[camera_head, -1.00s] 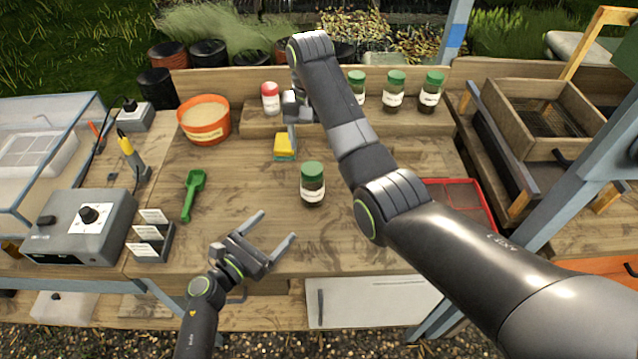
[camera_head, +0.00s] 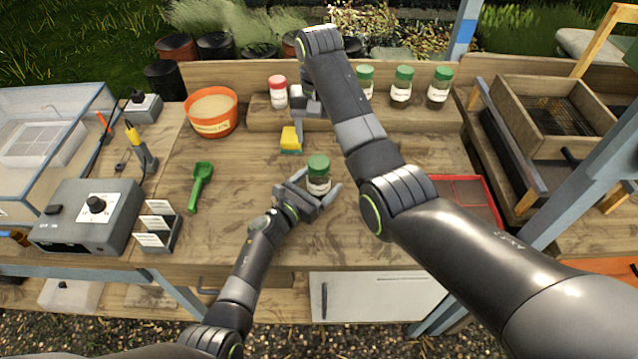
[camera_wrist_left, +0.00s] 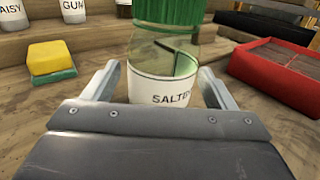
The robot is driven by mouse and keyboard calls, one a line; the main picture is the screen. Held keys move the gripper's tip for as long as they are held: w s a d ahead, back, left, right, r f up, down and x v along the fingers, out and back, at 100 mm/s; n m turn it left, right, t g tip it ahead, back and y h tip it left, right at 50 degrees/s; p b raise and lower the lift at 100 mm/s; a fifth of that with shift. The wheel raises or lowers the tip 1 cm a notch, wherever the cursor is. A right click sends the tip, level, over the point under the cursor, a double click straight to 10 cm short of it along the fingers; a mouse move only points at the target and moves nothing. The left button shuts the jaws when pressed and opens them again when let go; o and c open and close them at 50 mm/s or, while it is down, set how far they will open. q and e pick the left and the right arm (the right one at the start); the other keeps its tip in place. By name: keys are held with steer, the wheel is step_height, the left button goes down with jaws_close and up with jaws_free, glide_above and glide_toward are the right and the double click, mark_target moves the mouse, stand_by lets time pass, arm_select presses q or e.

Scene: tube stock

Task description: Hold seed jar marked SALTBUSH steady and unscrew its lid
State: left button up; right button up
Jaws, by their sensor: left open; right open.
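The seed jar (camera_head: 318,182) stands upright on the bench, clear glass with a white label and a green lid (camera_head: 318,161). In the left wrist view the jar (camera_wrist_left: 163,68) shows label letters beginning "SALT"; its lid (camera_wrist_left: 168,12) is cut off by the top edge. My left gripper (camera_head: 322,190) is open, with one finger on each side of the jar's lower body. A gap shows beside the right finger in the wrist view. My right gripper (camera_head: 299,125) is open and points down near the yellow sponge (camera_head: 290,136), behind the jar. My right arm partly hides it.
Several other jars stand on the back shelf, including a red-lidded jar (camera_head: 278,92) and a green-lidded jar (camera_head: 402,84). An orange tub (camera_head: 212,112), green scoop (camera_head: 200,186) and card holder (camera_head: 158,226) lie left. A red tray (camera_head: 462,196) is right, partly behind my right arm.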

arm_select(q)
steer(key=shift+w+d, duration=0.2)
steer(key=shift+w, duration=0.05)
arm_select(e)
steer(key=shift+s, duration=0.1)
